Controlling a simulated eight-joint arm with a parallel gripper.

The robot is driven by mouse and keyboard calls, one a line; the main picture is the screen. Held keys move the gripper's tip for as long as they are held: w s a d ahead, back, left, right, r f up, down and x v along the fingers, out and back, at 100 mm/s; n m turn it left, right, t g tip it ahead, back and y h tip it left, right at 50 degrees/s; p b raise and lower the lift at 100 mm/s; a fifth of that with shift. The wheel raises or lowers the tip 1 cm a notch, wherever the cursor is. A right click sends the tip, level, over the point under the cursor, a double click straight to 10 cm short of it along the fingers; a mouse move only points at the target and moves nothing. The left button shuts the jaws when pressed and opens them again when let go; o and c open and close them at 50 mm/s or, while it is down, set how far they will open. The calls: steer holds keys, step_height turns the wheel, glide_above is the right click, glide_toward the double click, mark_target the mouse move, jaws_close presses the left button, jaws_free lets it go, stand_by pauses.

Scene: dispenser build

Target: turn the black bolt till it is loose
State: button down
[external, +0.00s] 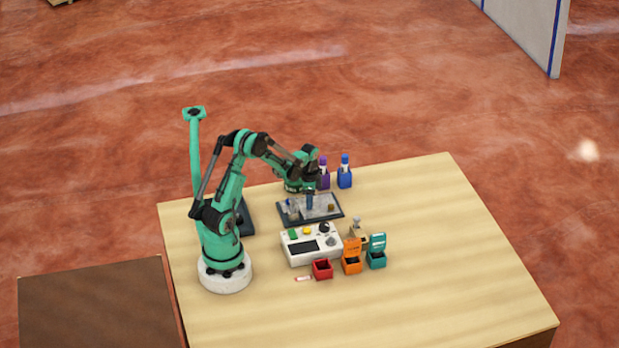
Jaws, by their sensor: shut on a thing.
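My gripper (310,206) points down over the grey plate (325,212) on a dark tray, its tip low at the plate's surface. The gripper is shut at the spot where it meets the plate. The black bolt is too small to make out and is hidden at the jaws. A small brass-coloured part (331,207) sits on the plate to the right of the gripper. Small pale parts stand at the plate's left end.
A purple bottle (324,176) and a blue bottle (345,175) stand behind the plate. A white control box (299,259) is in front of it. Red (322,270), orange (352,265) and teal (376,261) bins stand nearby. The table's right side is clear.

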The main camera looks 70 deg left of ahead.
steer(key=n, duration=1.6)
steer(key=shift+n, duration=2.4)
steer(key=c, duration=0.7)
jaws_free()
steer(key=shift+r, duration=0.1)
